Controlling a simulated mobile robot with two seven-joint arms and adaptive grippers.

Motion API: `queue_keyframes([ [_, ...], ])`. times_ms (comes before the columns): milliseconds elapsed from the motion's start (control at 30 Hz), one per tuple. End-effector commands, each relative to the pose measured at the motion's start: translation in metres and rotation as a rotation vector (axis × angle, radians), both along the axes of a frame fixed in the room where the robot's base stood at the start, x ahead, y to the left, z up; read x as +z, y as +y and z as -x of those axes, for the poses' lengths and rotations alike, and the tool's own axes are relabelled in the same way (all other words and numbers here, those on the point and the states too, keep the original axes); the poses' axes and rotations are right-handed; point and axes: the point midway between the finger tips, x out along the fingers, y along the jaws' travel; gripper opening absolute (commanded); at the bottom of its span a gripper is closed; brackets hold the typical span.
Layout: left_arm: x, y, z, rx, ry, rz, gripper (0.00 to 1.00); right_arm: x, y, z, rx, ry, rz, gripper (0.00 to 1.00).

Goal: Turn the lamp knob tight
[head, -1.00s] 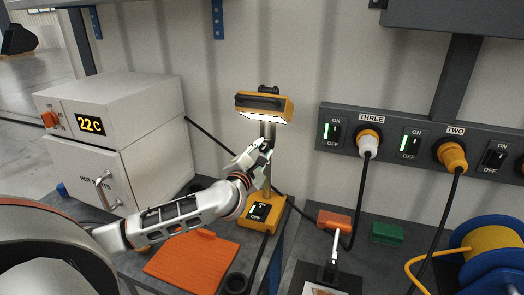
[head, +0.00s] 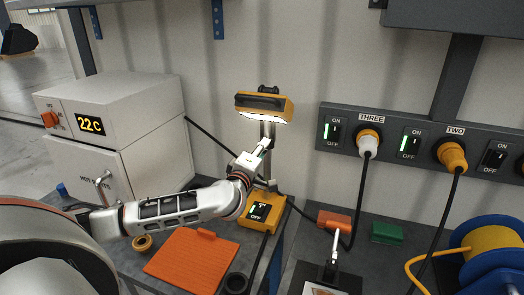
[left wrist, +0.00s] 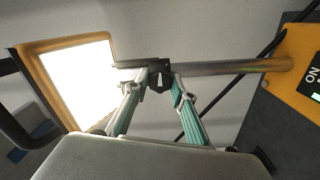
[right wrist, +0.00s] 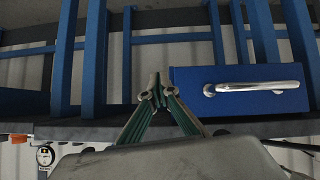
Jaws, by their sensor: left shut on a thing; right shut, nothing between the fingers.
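The work lamp (head: 263,107) stands on the bench in the head view, its lit yellow head on a grey post above a yellow base (head: 257,224). In the left wrist view the bright lamp panel (left wrist: 82,82) is at left and the post (left wrist: 225,67) runs right. The small dark knob (left wrist: 160,76) sits on the post. My left gripper (left wrist: 152,80) is shut on the knob, one finger on each side of it; in the head view the gripper (head: 267,163) is at the post, hiding the knob. My right gripper (right wrist: 157,92) is shut and empty.
A white oven (head: 130,125) stands at left. A socket strip (head: 385,142) with plugs and hanging cables is at right. A blue drawer (right wrist: 240,90) shows in the right wrist view.

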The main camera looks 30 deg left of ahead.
Motion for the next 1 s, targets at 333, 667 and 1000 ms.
queue_keyframes([
  [333, 0.0001, -0.0001, 0.0, 0.0, 0.065, -0.27, 0.03, 0.0001, 0.0016, 0.0001, -0.002, 0.001, -0.003, 0.0],
  [667, -0.0004, -0.0001, 0.0001, 0.0, 0.098, -0.408, 0.03, 0.0006, 0.0046, -0.0002, -0.008, 0.0, -0.012, 0.0],
  [1000, -0.0007, -0.0002, 0.0002, -0.001, 0.106, -0.44, 0.03, 0.0006, 0.0043, -0.0001, -0.008, 0.0, -0.012, 0.0],
])
